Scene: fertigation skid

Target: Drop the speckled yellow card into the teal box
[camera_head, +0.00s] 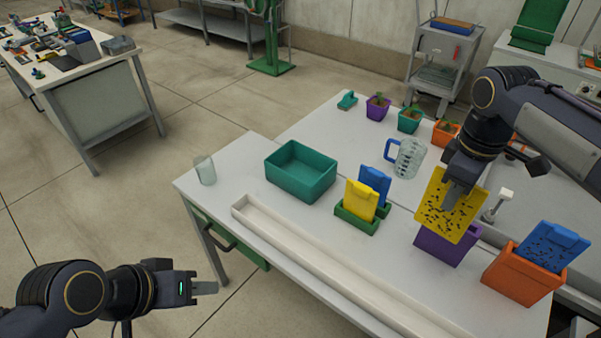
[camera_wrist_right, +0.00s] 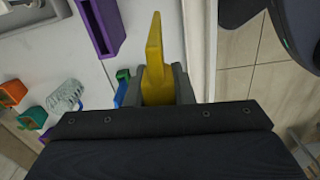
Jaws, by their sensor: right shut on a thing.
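The speckled yellow card (camera_head: 440,214) is held upright in my right gripper (camera_head: 455,190), just above the purple box (camera_head: 445,245). In the right wrist view the card (camera_wrist_right: 154,50) shows nearly edge-on between the two fingers, with the purple box (camera_wrist_right: 100,27) apart to its left. The teal box (camera_head: 290,184) stands open and empty on the table's left part, well away from the card. My left gripper (camera_head: 205,287) is off the table's front left, holding nothing that I can see; its finger gap does not show.
A green holder (camera_head: 355,222) with a plain yellow card and a blue card stands between the teal and purple boxes. An orange box (camera_head: 518,280) holds a speckled blue card. A white trough (camera_head: 330,272) runs along the front; a jug (camera_head: 408,158) and pots stand behind.

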